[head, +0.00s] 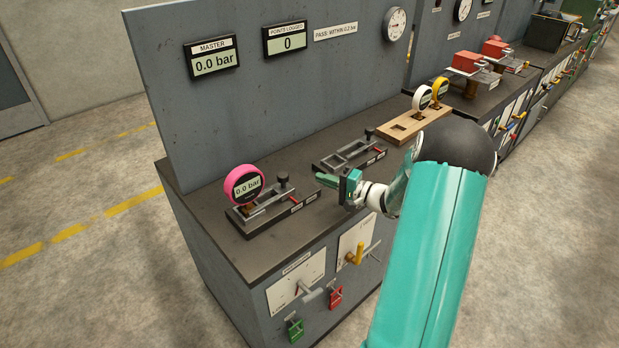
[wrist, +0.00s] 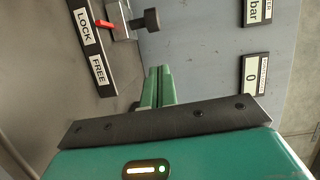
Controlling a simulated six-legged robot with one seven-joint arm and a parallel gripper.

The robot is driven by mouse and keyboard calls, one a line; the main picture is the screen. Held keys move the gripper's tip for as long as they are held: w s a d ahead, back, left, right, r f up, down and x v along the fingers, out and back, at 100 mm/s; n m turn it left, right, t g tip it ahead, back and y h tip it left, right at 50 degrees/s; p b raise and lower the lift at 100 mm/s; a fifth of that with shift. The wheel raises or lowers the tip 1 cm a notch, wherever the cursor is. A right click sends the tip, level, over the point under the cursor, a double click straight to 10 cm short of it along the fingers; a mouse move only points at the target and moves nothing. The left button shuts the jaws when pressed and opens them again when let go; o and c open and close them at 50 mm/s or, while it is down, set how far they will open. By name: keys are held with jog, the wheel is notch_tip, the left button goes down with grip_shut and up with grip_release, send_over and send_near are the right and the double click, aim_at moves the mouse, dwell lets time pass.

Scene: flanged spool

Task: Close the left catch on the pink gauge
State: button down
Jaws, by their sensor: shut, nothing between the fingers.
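The pink gauge (head: 243,185), its display reading 0.0 bar, stands upright at the left of a dark fixture (head: 262,222) with grey rails and a black knob (head: 283,180). A small red lever (head: 295,198) sits at the fixture's right end. The wrist view shows a red lever (wrist: 104,23) beside the LOCK label (wrist: 85,27), with the FREE label (wrist: 97,70) next to it. I cannot make out a left catch clearly. My gripper (head: 320,177) is shut and empty, right of the pink gauge's fixture; its green fingers (wrist: 158,72) show in the wrist view.
An empty second fixture (head: 350,154) lies behind my gripper. A wooden holder (head: 400,128) with white and yellow gauges stands farther right. The upright grey panel (head: 270,95) bounds the bench's back. Coloured handles (head: 336,296) project from the bench front.

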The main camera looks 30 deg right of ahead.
jog(key=v, duration=0.6)
jog(key=shift+a+r, duration=0.1)
dwell(0.3)
jog(key=s+a+r+n+g, duration=0.2)
jog(key=a+r+g, duration=0.15)
jog(key=a, duration=0.45)
jog(key=s+a+r+n+g+y, duration=0.1)
jog(key=s+a+r+n+g, duration=0.2)
jog(key=a, duration=0.5)
jog(key=a+r+n+g, duration=0.2)
jog(key=a+g, duration=0.3)
jog(key=a, duration=0.3)
jog(key=s+a+r+n+h, duration=0.2)
jog(key=s+a+r+h, duration=0.1)
jog(key=s, duration=0.4)
jog(key=s+a+r+n+t+h, duration=0.1)
jog(key=s+a+r+n+h, duration=0.2)
jog(key=s, duration=0.5)
jog(key=a+r+h, duration=0.1)
jog(key=h, duration=0.1)
jog(key=shift+s+a+h, duration=0.2)
jog(key=shift+h, duration=0.2)
